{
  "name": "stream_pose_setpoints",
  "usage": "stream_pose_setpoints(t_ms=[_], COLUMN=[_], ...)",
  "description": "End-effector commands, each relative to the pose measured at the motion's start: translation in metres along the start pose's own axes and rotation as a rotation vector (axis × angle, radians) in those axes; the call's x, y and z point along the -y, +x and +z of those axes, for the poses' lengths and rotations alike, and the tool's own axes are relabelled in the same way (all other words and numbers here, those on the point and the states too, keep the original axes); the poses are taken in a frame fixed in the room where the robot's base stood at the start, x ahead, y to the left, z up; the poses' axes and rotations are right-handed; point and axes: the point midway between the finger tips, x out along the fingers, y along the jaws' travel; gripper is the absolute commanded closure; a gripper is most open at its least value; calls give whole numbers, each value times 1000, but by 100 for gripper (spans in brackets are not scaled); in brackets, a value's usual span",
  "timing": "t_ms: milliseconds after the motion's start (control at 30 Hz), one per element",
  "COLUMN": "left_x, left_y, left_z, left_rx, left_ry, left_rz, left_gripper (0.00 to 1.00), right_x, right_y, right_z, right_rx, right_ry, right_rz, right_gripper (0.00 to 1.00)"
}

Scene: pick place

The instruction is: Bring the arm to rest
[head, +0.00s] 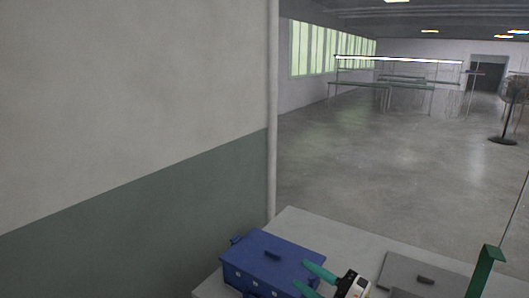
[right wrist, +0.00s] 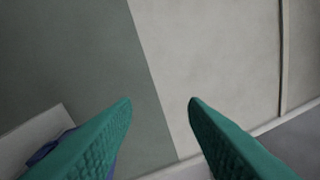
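My right gripper (head: 300,273) is at the bottom of the head view, by the right side of a blue box (head: 262,262) on the grey table. Its two green fingers are spread apart. In the right wrist view the fingers (right wrist: 161,100) stand apart with nothing between them, facing the wall. Whether a finger touches the box cannot be told. My left gripper is not in view.
The light table (head: 310,225) also bears a grey flat case (head: 432,279) at the right. A green upright bracket (head: 485,272) stands at the lower right. A two-tone wall (head: 140,150) rises at the left. Open floor (head: 390,165) lies beyond the table.

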Motion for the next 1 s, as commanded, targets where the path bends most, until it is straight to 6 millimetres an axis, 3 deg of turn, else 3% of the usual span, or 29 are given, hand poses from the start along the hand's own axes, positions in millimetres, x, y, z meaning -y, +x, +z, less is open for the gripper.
stream_pose_setpoints(t_ms=[100,233,367,433,600,700,1000], left_x=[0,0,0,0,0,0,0], left_y=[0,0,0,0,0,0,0], left_z=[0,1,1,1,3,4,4], left_rx=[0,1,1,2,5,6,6], left_ry=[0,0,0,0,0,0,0], left_rz=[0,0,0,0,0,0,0], left_gripper=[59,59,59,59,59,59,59], right_x=[21,17,-22,-54,-126,-156,-207], right_y=[-21,-64,-121,-153,-214,-238,-284], right_z=[-9,-36,-57,-58,-30,-5,72], right_rx=[-195,-489,-829,-1012,-1349,-1469,-1667], right_ry=[188,405,638,766,1019,1124,1349], right_rz=[-256,-429,-472,-439,-255,-132,226], right_gripper=[60,60,60,60,60,60,60])
